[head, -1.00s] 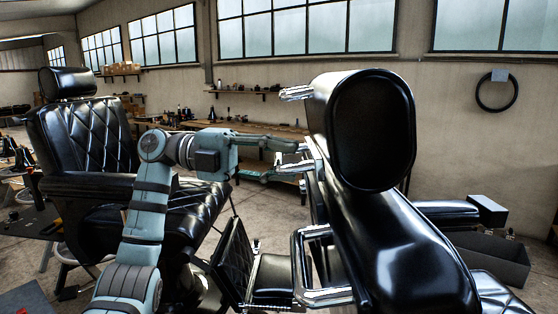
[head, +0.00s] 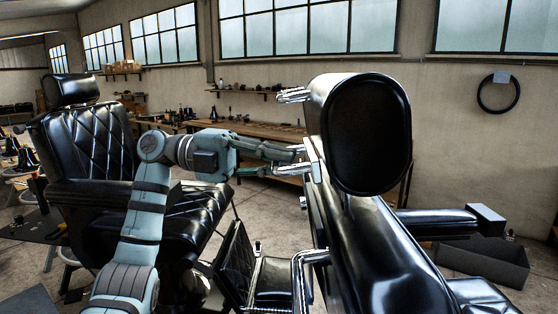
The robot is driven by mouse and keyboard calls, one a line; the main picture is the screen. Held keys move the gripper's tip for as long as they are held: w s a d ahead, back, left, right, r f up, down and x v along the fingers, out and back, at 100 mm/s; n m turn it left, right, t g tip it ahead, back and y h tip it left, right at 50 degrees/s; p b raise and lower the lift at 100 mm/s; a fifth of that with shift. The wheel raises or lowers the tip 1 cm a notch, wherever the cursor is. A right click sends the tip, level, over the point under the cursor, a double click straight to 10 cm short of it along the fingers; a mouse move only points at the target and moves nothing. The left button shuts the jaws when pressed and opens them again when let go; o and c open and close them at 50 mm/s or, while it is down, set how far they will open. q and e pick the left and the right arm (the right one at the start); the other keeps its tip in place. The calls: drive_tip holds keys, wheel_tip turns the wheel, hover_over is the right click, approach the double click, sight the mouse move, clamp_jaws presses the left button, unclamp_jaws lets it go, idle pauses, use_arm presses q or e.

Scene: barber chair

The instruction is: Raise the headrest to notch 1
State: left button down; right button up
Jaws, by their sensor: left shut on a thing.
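The black padded headrest (head: 369,130) sits at the top of the near barber chair's backrest (head: 385,255), seen from its side. A chrome knob or lever (head: 293,95) sticks out to the left near its top. My left gripper (head: 302,159) reaches in from the left, shut on a chrome piece (head: 314,158) beside the headrest's lower left edge. The fingertips partly hide that piece, and I cannot tell its full shape. The notches are not visible. My right gripper is out of view.
A second black barber chair (head: 95,150) stands at the left. A chrome bar (head: 302,275) runs beside the near backrest, and an armrest (head: 440,219) is at its right. A grey bin (head: 485,262) stands on the floor. A workbench (head: 265,130) lines the back wall.

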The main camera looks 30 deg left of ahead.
use_arm(q)
drive_tip(key=c, duration=1.6)
unclamp_jaws()
drive_tip(key=shift+s, duration=0.1)
drive_tip(key=shift+a, duration=0.1)
drive_tip(key=v, duration=1.1)
drive_tip(key=shift+s+a, duration=0.2)
drive_tip(key=shift+a, duration=0.15)
drive_tip(key=shift+f, duration=0.1)
